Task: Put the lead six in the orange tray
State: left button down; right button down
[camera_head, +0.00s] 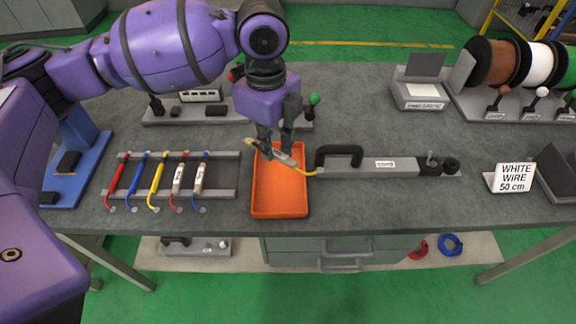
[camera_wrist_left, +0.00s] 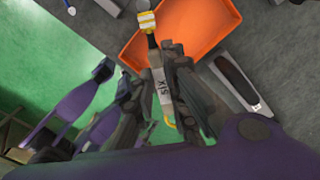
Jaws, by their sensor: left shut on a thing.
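My left gripper (camera_head: 276,146) is shut on the lead six (camera_head: 284,158), a short pale stick with a yellow wire end, and holds it over the far part of the orange tray (camera_head: 280,208). In the left wrist view the lead six (camera_wrist_left: 159,82) lies between the fingers (camera_wrist_left: 165,60), with "SIX" written on its pale label and a yellow-and-white end. The orange tray (camera_wrist_left: 205,20) shows behind it there. The tray's visible floor looks empty in the head view. Whether the lead touches the tray is hard to tell. My right gripper is not in view.
A rack (camera_head: 222,193) with several coloured leads stands left of the tray. A grey fixture with a black handle (camera_head: 340,153) lies close to the tray's right side. Wire spools (camera_head: 535,62) and a "WHITE WIRE 50 cm" sign (camera_head: 514,178) are at the right.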

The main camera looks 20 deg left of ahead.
pick_arm(q)
notch_tip(320, 180, down, 3)
jog(key=w+m, duration=0.2)
jog(key=m, duration=0.5)
jog(key=m+b, duration=0.1)
jog(key=m, duration=0.3)
send_over(280, 184)
notch_tip(280, 184, down, 6)
jog(key=shift+f, duration=2.35)
jog(key=shift+f, duration=0.1)
jog(key=shift+f, duration=0.1)
jog(key=c, duration=1.8)
grip_release()
jog(key=shift+o, duration=0.2)
